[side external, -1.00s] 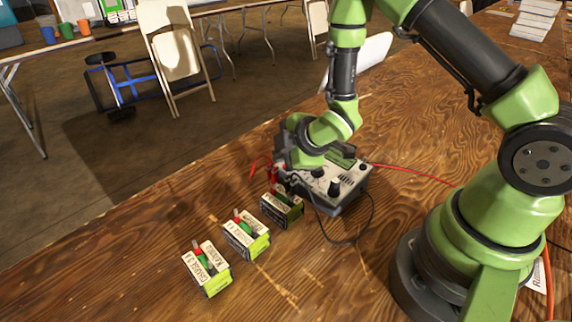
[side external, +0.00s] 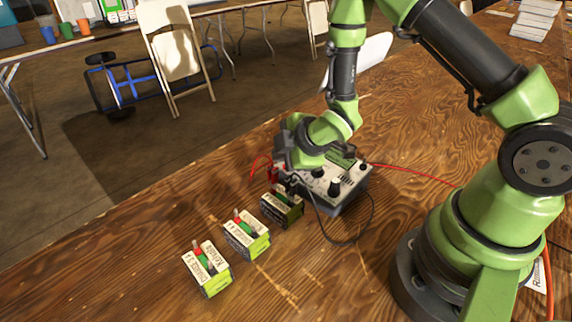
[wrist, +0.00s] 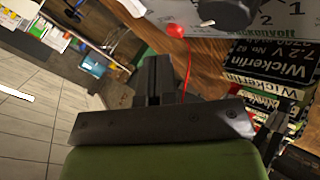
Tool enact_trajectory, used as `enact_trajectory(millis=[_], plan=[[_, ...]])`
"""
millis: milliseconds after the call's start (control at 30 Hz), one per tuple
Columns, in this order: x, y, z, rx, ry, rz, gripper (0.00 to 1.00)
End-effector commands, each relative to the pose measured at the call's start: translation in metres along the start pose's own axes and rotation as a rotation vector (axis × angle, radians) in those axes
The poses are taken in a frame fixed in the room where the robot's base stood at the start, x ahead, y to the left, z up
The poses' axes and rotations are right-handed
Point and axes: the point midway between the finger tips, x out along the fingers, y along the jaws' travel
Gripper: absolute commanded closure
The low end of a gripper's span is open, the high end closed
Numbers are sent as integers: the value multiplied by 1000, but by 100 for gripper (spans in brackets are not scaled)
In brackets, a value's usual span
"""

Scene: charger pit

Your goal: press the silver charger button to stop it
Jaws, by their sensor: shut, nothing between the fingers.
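The charger (side external: 345,192) is a grey box with a pale top panel, dark knobs and a greenish display, on the wooden table. My gripper (side external: 283,161) is low at the charger's far left edge, and my wrist covers part of the panel. I cannot make out the silver button in either view. Whether the fingertips touch the charger is also unclear.
Three battery packs stand in a row in front of the charger: near (side external: 207,270), middle (side external: 247,234) and far (side external: 282,206), the last close to it. A black cable (side external: 350,242) loops on the table, and a red cable (side external: 415,174) runs right.

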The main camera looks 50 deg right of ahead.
Motion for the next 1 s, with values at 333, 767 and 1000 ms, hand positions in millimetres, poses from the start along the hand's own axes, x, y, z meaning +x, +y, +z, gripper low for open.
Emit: enact_trajectory(millis=[333,767,1000], plan=[[0,0,0,0,0,0,100],[2,-1,1,0,-1,-1,100],[6,-5,5,1,-1,-1,100]])
